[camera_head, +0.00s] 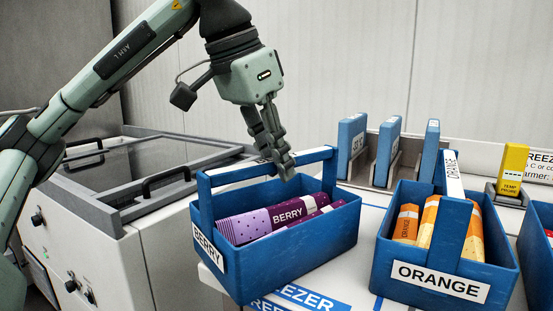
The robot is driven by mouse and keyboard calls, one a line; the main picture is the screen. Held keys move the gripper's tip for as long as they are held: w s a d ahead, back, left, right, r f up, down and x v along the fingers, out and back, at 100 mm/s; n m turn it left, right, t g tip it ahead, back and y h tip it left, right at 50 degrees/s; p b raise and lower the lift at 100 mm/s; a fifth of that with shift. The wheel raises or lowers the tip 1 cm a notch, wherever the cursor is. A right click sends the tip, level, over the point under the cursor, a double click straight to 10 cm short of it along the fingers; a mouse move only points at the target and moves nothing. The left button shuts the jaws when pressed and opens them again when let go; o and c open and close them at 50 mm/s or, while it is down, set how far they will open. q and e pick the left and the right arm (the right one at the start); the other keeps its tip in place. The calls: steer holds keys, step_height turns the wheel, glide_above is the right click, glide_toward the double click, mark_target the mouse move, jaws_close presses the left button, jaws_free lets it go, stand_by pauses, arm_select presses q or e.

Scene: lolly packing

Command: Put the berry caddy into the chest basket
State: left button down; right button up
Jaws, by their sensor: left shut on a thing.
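The berry caddy (285,258) is a blue open box with a handle bar and a white BERRY label on its left end. Purple and lilac packs lie inside it. My left gripper (285,168) comes down from above and is shut on the caddy's handle. The caddy is near the table's front left edge; whether its base touches the table I cannot tell. The chest (120,235) stands at the left, white with a grey rim and black handles on its lids. No basket can be made out in it. My right gripper is out of view.
An orange caddy (440,290) stands close on the right, with part of another blue caddy (535,235) at the right edge. Blue upright cases (388,150) stand in a rack behind. A yellow device (512,170) sits at the back right.

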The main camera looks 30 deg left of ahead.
arm_select(q)
steer(key=c, duration=1.5)
jaws_free()
steer(key=shift+f, duration=0.1)
steer(key=shift+o, duration=0.2)
